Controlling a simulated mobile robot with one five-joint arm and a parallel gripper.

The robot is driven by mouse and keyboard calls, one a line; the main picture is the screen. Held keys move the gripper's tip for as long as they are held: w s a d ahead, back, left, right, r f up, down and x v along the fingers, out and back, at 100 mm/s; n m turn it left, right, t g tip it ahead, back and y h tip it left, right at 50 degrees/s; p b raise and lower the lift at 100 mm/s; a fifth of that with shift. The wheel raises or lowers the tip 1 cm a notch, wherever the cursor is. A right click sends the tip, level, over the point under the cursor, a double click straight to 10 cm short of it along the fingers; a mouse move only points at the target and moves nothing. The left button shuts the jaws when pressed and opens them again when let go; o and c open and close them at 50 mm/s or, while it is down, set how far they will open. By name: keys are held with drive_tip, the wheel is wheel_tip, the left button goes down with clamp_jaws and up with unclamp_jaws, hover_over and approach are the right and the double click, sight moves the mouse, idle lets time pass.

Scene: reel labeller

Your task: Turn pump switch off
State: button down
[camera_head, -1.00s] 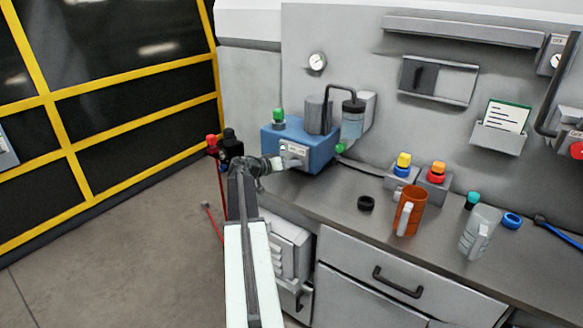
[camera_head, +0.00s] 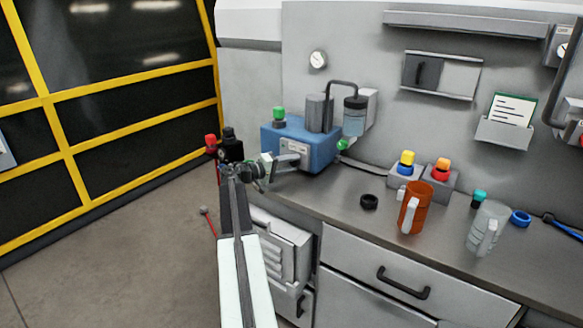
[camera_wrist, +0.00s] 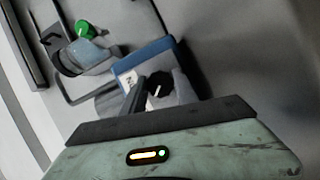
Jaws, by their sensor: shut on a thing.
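The pump is a blue box (camera_head: 322,155) with a grey motor on top, at the back left of the bench in the head view. Its blue edge (camera_wrist: 142,60) also shows in the wrist view. The pump switch, a black knob with a white mark (camera_wrist: 158,85), sits between my fingers there. My gripper (camera_head: 290,159) is at the pump's front face, beside a white label (camera_head: 297,147). In the wrist view my gripper (camera_wrist: 160,97) is shut on the knob. In the head view the knob is mostly hidden by the gripper.
A clear cup (camera_head: 355,118) and a green-capped valve stand near the pump. A black ring (camera_head: 369,201), an orange mug (camera_head: 414,208), a clear jug (camera_head: 487,229) and yellow (camera_head: 406,160) and red (camera_head: 441,168) buttons are to the right. Yellow-framed dark panels (camera_head: 100,110) stand left.

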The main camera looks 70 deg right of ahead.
idle(0.7)
drive_tip(key=c, duration=0.9)
unclamp_jaws()
drive_tip(key=shift+c, duration=0.2)
drive_tip(key=v, duration=0.8)
drive_tip(key=shift+f, duration=0.1)
